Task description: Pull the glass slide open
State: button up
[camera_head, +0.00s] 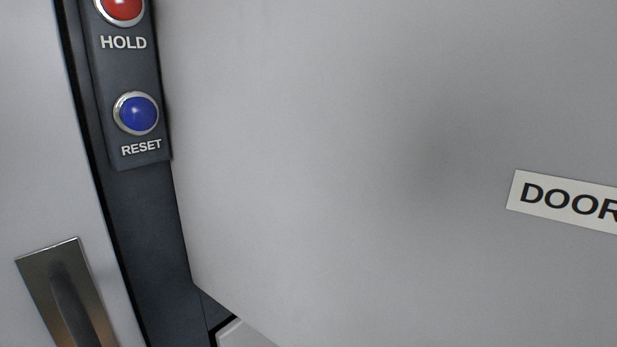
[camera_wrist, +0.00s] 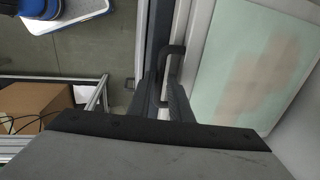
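In the wrist view, a pale green glass panel (camera_wrist: 262,70) in a light frame stands at the right, with a faint pinkish patch on it. A dark loop handle (camera_wrist: 174,52) is on the frame to its left. My gripper (camera_wrist: 164,92) reaches up from the bottom, with its two dark fingers at the handle's lower part. The handle's bar runs down between the fingers. The contact is too dark and small to tell whether they grip it. Neither the glass, its handle nor my gripper shows in the head view.
In the head view, a large grey panel fills the right, with a DOOR label (camera_head: 565,200). A red HOLD button (camera_head: 122,8), a blue RESET button (camera_head: 136,114) and a metal handle plate (camera_head: 45,275) are at the left. The wrist view shows a cardboard box (camera_wrist: 38,98) at the left.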

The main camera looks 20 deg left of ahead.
grip_shut()
jog(key=s+d, duration=0.4)
jog(key=d, duration=0.7)
jog(key=s+d, duration=0.5)
jog(key=d, duration=0.6)
jog(key=shift+s+d, duration=0.2)
jog(key=shift+d, duration=0.1)
grip_release()
jog(key=shift+r, duration=0.1)
